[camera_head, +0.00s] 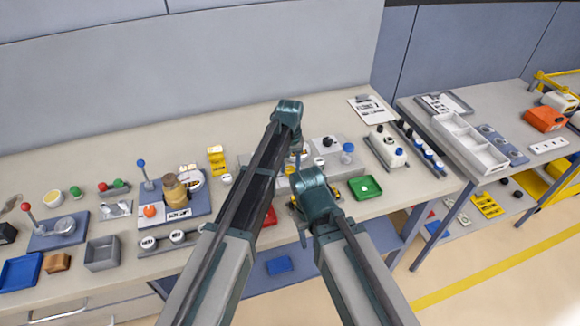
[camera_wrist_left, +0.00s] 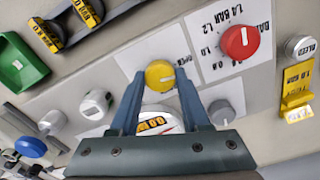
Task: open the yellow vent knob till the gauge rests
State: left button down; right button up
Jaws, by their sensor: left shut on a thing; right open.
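The yellow vent knob (camera_wrist_left: 160,74) sits on a white panel (camera_wrist_left: 178,45) in the left wrist view. My left gripper (camera_wrist_left: 160,80) has one finger on each side of the knob and is shut on it. The gauge (camera_wrist_left: 157,121) is a white dial with a yellow patch just behind the fingers, partly hidden by my gripper. Its needle cannot be made out. In the head view my left gripper (camera_head: 297,150) points down at the back of the bench, its arm hiding much there. My right gripper (camera_head: 302,230) is open, lower, near the bench's front edge.
A red knob (camera_wrist_left: 240,42) and a grey knob (camera_wrist_left: 222,112) sit close by the yellow one.

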aim_at(290, 169)
pick_arm(q)
jog(key=shift+n, duration=0.4)
jog(key=shift+c, duration=1.9)
grip_release()
notch_tip(290, 169, up, 14)
jog(key=p, duration=1.3)
jog(key=shift+p, duration=0.4)
jog(key=shift+f, duration=0.15)
